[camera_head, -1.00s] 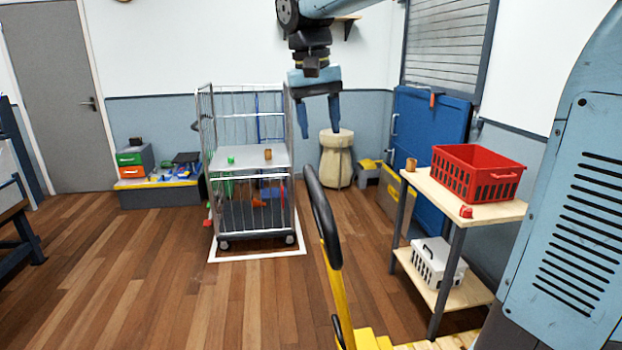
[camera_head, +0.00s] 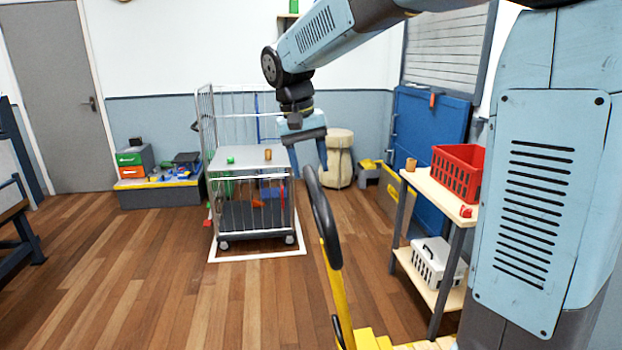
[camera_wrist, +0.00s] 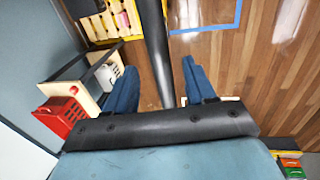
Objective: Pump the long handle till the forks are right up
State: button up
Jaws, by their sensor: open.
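In the wrist view the black handle (camera_wrist: 155,45) runs down between my two blue fingers. A yellow truck part (camera_head: 367,340) shows at the bottom edge. The forks cannot be made out clearly.
A wire cage trolley (camera_head: 250,190) stands on a white floor outline behind. A wooden shelf table (camera_head: 440,190) with a red crate (camera_head: 458,172) is on the right. A beige sack (camera_head: 339,165) stands at the back wall.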

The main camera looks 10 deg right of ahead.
aim_at(312, 180)
jog(key=shift+d+f, duration=0.2)
jog(key=shift+f, duration=0.75)
jog(key=shift+d+f, duration=0.15)
jog(key=shift+f, duration=0.8)
grip_shut()
jog(key=shift+a, duration=0.1)
